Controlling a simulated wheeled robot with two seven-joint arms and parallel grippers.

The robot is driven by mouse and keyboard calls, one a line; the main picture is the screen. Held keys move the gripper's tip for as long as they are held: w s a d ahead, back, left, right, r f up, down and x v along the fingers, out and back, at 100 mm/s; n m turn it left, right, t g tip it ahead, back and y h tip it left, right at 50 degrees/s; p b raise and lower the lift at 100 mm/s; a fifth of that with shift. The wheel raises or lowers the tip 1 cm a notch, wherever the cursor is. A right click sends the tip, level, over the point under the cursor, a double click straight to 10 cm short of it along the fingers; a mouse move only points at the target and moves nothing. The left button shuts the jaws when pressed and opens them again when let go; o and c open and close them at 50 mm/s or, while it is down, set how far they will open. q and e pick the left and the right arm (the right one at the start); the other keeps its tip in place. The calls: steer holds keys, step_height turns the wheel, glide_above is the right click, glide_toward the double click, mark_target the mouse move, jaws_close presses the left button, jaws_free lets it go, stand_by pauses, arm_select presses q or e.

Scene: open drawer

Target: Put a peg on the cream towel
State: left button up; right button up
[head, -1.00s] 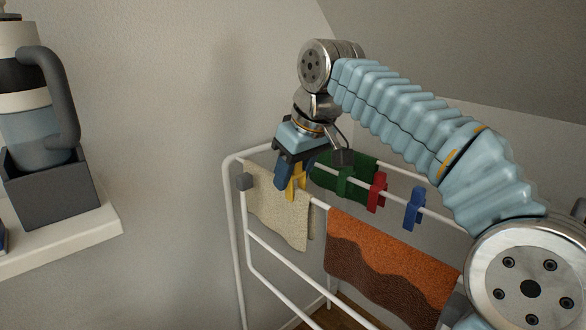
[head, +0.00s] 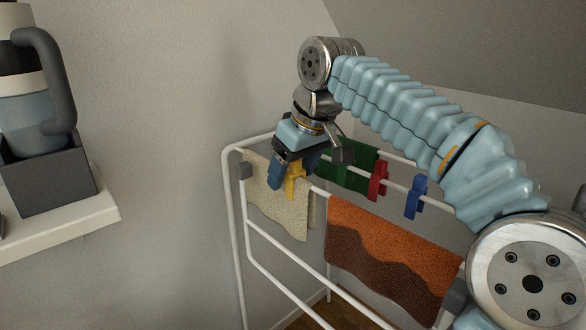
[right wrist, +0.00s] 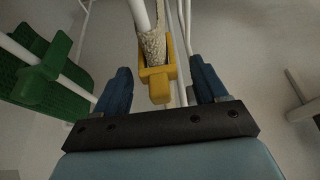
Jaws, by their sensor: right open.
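The cream towel (head: 278,208) hangs over the near rail at the left end of the white rack, and its edge also shows in the right wrist view (right wrist: 152,46). A yellow peg (head: 295,184) sits on the rail and towel, its jaws around them in the right wrist view (right wrist: 157,88). My right gripper (head: 293,172) is open, with its blue fingers on either side of the yellow peg. In the right wrist view there is a gap between the peg and each finger. My left gripper is out of view.
An orange and brown towel (head: 388,250) hangs to the right on the rack (head: 230,205). Behind are a green towel (right wrist: 28,62), a green peg (right wrist: 42,78), a red peg (head: 378,181) and a blue peg (head: 416,197). A white shelf (head: 90,220) with a grey holder stands left.

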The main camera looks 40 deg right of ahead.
steer(key=shift+r, duration=0.15)
steer(key=p+v, duration=0.4)
steer(key=v, duration=0.9)
steer(key=shift+r, duration=0.25)
steer(key=shift+s, duration=0.1)
